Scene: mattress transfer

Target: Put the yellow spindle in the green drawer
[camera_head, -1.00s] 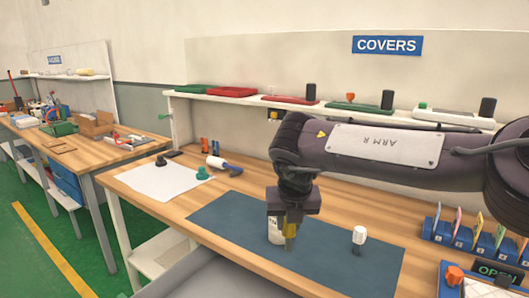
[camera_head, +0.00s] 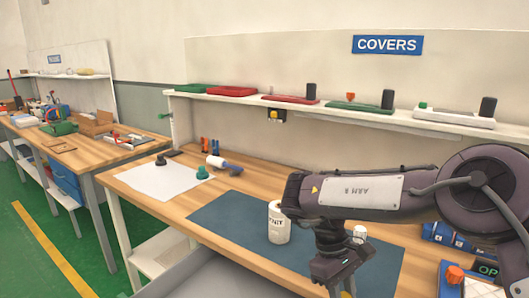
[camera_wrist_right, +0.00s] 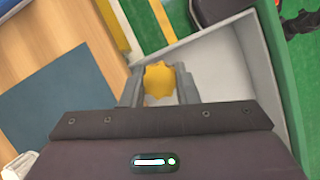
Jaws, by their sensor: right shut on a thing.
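My right gripper (camera_head: 344,288) is over the front edge of the bench, at the bottom of the head view. In the right wrist view its fingers (camera_wrist_right: 157,86) are shut on the yellow spindle (camera_wrist_right: 158,80), which shows a toothed, gear-like end. In the head view only a bit of yellow shows at the fingertips. An open grey drawer-like bin (camera_head: 215,277) juts out in front of the bench; in the wrist view its pale inside (camera_wrist_right: 228,75) lies below and right of the spindle. My left gripper is out of view.
A white labelled canister (camera_head: 279,224) stands on the dark blue mat (camera_head: 232,217). A white-topped item (camera_head: 360,233) is partly behind my right arm. A white sheet (camera_head: 160,183) lies left, and a shelf (camera_head: 345,114) with covers runs behind.

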